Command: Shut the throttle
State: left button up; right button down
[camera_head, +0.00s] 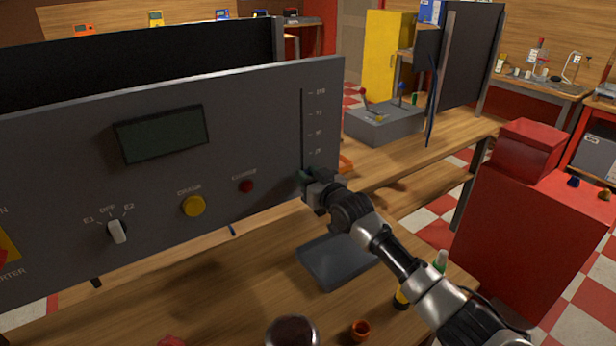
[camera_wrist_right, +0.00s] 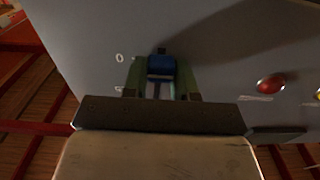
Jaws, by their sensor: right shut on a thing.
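The throttle is a vertical slider slot (camera_head: 302,125) with scale marks at the right end of the grey control panel (camera_head: 250,115). My right gripper (camera_head: 317,182) is at the bottom of this slot, below the lowest readable mark, and hides the slider's handle in the head view. In the right wrist view, a blue throttle handle (camera_wrist_right: 161,67) sits between the greenish fingers of my right gripper (camera_wrist_right: 162,85), which are shut on it. A "0" mark is printed on the panel beside the handle. My left gripper is not in view.
The panel also has a dark display (camera_head: 162,134), a yellow button (camera_head: 193,206), a red button (camera_head: 246,186) and a white selector knob (camera_head: 117,231). A grey tray (camera_head: 335,262) lies on the wooden table below my right arm. A red cabinet (camera_head: 525,230) stands at the right.

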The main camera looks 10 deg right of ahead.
jog(key=shift+f, duration=0.4)
jog(key=c, duration=1.2)
grip_release()
jog(key=o, duration=0.3)
jog(key=shift+r, duration=0.1)
jog(key=shift+s, duration=0.1)
jog(key=v, duration=1)
jog(key=shift+s+d+b, duration=0.15)
jog(key=shift+s+b, duration=0.1)
jog(key=shift+b, duration=0.1)
